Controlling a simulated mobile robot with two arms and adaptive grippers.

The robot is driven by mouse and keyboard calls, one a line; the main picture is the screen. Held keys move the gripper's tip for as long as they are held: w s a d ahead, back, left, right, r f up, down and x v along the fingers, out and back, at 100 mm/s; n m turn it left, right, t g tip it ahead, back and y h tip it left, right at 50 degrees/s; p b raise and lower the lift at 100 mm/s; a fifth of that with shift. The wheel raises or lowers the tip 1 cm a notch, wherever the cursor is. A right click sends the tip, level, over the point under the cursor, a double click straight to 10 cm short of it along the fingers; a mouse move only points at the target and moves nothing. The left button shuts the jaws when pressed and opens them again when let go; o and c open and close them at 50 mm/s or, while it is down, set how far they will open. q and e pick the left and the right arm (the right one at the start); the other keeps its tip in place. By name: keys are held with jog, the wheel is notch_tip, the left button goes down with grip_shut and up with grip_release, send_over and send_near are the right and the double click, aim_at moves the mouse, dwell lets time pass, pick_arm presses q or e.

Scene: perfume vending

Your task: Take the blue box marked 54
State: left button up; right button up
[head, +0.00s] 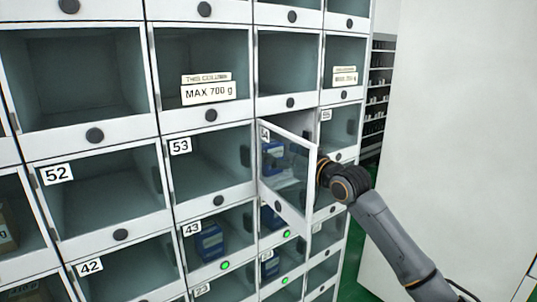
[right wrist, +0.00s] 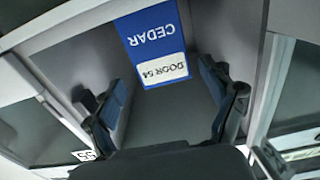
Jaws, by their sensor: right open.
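The blue box (head: 271,158) stands inside the compartment whose glass door (head: 288,178) is swung open. In the right wrist view the blue box (right wrist: 150,38) shows upside down, with "CEDAR" on blue and a white label reading "DOOR 54". My right gripper (right wrist: 165,100) is open, its two fingers spread to either side below the box in that view, and nothing is between them. In the head view my right arm comes in from the right, and its gripper is partly hidden behind the open door. My left gripper is not in view.
Closed compartments surround it, among them 52 (head: 57,174), 53 (head: 180,146) and 43 (head: 191,228). Other blue boxes stand behind doors below, near green lights. A white wall (head: 450,110) stands to the right.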

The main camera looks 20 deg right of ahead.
jog(key=x, duration=0.1)
jog(key=p+x, duration=0.1)
jog(key=x, duration=0.1)
jog(key=p+x, duration=0.1)
jog(key=shift+w+a+r, duration=0.1)
jog(key=shift+a+r, duration=0.2)
jog(key=shift+a, duration=0.1)
jog(key=shift+w+a, duration=0.1)
jog(key=shift+w, duration=0.1)
jog(key=shift+f, duration=0.1)
jog(key=shift+c, duration=0.4)
jog(key=c, duration=1.3)
jog(key=shift+o, duration=0.2)
